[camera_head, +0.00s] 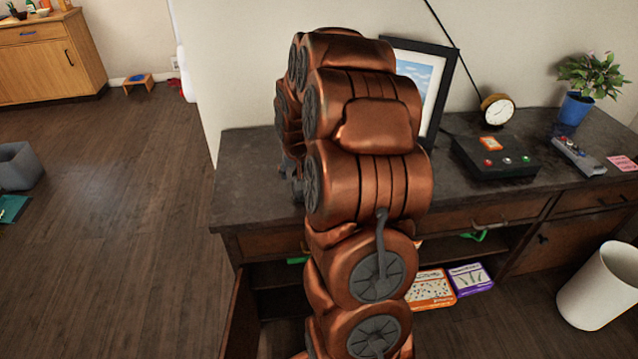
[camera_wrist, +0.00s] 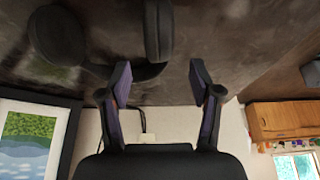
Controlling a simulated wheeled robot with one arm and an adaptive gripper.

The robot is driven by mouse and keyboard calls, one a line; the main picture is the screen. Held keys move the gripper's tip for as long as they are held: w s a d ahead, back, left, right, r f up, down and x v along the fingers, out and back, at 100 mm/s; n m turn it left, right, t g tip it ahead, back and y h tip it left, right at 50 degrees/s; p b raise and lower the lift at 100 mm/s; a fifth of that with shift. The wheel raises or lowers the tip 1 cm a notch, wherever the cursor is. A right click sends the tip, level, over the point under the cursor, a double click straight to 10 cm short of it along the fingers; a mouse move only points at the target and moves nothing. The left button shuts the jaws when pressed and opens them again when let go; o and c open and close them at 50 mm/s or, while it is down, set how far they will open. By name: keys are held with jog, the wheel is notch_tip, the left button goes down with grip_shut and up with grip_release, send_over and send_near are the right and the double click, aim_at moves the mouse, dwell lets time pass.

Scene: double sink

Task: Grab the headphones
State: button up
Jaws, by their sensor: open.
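The dark headphones (camera_wrist: 158,32) lie on the dark desktop at the upper left of the wrist view, which shows the room upside down. Two ear cups show, and the band curves between them close to my left finger. My gripper (camera_wrist: 160,74) is open, with its two purple-and-black fingers apart and nothing held between them. The left fingertip overlaps the band in the picture; I cannot tell whether they touch. In the head view my copper arm covers the left part of the desk, and the headphones cannot be made out there.
The dark desk (camera_head: 245,165) bears a framed picture (camera_head: 425,85), a clock (camera_head: 497,110), a black box with buttons (camera_head: 495,158), a remote-like device (camera_head: 578,157) and a potted plant (camera_head: 590,80). A white bin (camera_head: 600,285) stands at the right. Floor at left is mostly clear.

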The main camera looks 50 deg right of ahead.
jog(key=shift+p+x, duration=1.15)
jog(key=shift+x, duration=2.45)
grip_shut()
